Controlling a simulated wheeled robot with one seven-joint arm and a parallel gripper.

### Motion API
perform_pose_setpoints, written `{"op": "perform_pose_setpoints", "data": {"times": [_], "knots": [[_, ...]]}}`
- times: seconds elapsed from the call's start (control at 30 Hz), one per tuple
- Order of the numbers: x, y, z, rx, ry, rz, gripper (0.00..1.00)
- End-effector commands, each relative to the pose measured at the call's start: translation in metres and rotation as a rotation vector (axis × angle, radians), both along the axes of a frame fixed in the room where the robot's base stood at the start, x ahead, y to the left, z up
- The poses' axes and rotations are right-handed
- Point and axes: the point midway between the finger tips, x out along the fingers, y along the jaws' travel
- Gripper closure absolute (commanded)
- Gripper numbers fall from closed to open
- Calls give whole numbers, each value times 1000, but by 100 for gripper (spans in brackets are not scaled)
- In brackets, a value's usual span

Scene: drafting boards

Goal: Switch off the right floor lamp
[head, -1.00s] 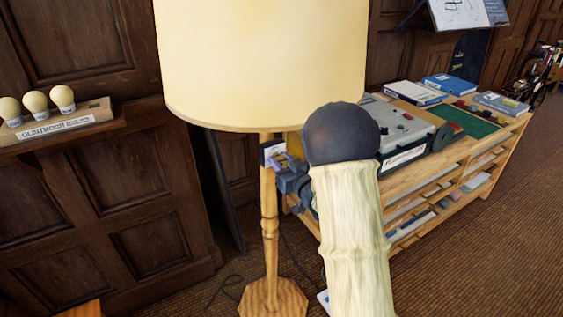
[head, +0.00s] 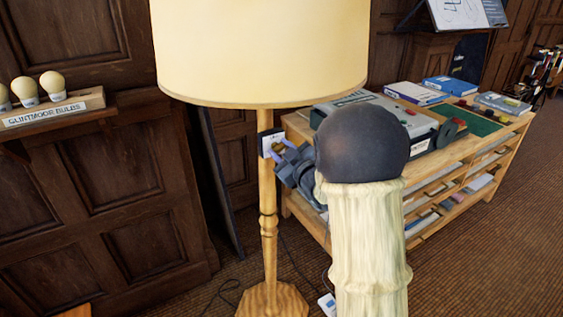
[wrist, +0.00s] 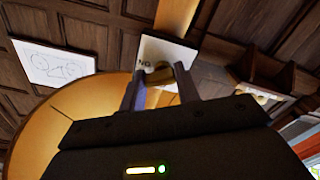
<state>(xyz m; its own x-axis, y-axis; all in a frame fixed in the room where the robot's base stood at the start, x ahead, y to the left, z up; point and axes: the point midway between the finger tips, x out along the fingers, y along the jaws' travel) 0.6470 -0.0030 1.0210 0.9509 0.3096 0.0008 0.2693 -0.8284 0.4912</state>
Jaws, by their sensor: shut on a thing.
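The floor lamp has a broad cream shade (head: 260,50) that looks bright and a turned wooden pole (head: 268,215). A small pale switch plate (head: 267,141) with a dark edge is on the pole just under the shade. In the wrist view the plate (wrist: 176,50) carries lettering near a brass-coloured switch piece (wrist: 158,74). My gripper (head: 283,151) reaches the plate from the right, and its fingers (wrist: 160,84) are shut on the switch piece. The fingers and my wrist hide part of it. The warm yellow shade (wrist: 45,130) fills the lower left of the wrist view.
A wooden shelf unit (head: 455,160) with a grey machine (head: 385,105) and books stands behind my arm at right. A wall shelf with bulbs (head: 52,84) is at left. A cable (head: 222,292) lies on the floor by the lamp base (head: 272,300).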

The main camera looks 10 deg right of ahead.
Motion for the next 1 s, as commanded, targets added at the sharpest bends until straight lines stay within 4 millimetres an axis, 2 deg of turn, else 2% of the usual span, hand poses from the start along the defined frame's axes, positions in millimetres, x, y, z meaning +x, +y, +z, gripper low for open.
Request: {"op": "perform_pose_setpoints", "data": {"times": [0.07, 1.0], "knots": [[-1, 0, -8, -69, -21, -1, 91], [-1, 2, -6, -882, -280, 0, 91]]}}
